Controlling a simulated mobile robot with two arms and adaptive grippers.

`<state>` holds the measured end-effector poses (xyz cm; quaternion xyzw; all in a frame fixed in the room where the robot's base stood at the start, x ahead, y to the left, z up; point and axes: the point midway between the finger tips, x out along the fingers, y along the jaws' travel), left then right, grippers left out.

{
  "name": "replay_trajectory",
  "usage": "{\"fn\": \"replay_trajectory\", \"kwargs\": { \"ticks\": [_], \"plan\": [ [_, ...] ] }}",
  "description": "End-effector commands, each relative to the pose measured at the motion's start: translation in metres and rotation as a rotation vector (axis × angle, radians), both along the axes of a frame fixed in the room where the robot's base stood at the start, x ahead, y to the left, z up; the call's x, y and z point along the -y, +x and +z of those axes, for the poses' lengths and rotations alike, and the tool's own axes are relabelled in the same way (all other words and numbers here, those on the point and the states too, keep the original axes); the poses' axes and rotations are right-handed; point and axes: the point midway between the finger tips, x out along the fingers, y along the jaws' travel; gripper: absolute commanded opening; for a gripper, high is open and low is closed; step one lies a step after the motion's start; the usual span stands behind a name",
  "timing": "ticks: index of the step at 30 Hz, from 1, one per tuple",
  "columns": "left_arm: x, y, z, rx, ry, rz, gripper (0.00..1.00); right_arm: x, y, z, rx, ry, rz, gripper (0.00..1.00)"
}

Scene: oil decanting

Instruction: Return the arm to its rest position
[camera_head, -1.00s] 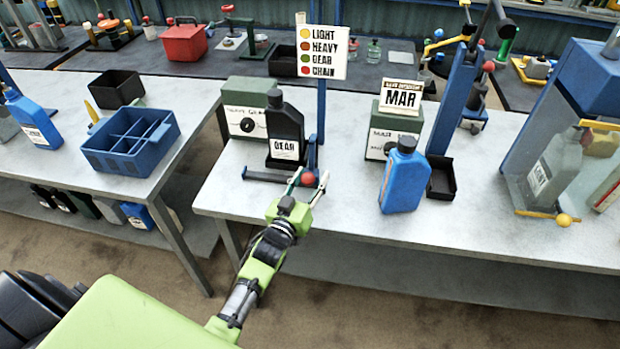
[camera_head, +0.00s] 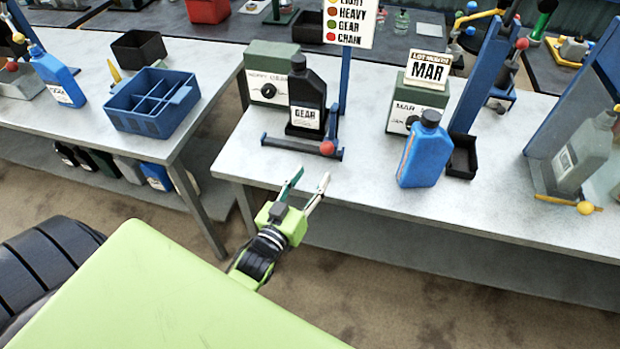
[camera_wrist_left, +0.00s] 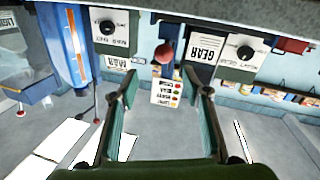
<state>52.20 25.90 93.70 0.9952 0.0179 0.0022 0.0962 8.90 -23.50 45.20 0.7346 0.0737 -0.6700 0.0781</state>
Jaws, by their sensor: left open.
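My left gripper (camera_head: 307,187) is open and empty, in front of the table's front edge in the head view. Its two fingers are spread apart. In the left wrist view the open fingers (camera_wrist_left: 162,92) show with nothing between them. The black GEAR bottle (camera_head: 307,98) stands upright behind the blue stand with the red ball (camera_head: 327,148), apart from the gripper. In the left wrist view the red ball (camera_wrist_left: 164,53) is beyond the fingertips. My right gripper does not show in either view.
A blue bottle (camera_head: 425,152) stands on the table to the right, beside a black tray (camera_head: 462,160). A grey bottle (camera_head: 580,155) stands in a blue frame at far right. A blue divided crate (camera_head: 150,122) is on the left table. Floor is free below the gripper.

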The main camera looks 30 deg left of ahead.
Motion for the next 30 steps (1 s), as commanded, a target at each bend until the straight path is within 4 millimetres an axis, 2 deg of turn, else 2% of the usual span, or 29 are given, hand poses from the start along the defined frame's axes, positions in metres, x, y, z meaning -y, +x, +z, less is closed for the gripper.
{"fn": "replay_trajectory", "kwargs": {
  "ticks": [14, 20, 23, 26, 30],
  "plan": [
    [0.000, 0.000, 0.000, -0.003, 0.001, 0.000, 0.43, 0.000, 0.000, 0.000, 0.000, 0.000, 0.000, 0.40],
    [0.001, -0.006, -0.013, -0.138, 0.028, 0.010, 0.43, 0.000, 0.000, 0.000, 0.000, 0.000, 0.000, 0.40],
    [0.005, -0.019, -0.028, -0.287, 0.058, 0.010, 0.43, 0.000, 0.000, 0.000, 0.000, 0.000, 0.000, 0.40],
    [0.012, -0.042, -0.042, -0.455, 0.092, -0.006, 0.43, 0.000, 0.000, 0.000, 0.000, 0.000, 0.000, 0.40],
    [0.024, -0.086, -0.058, -0.690, 0.142, -0.053, 0.43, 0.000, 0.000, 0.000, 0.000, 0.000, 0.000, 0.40]
  ]
}}
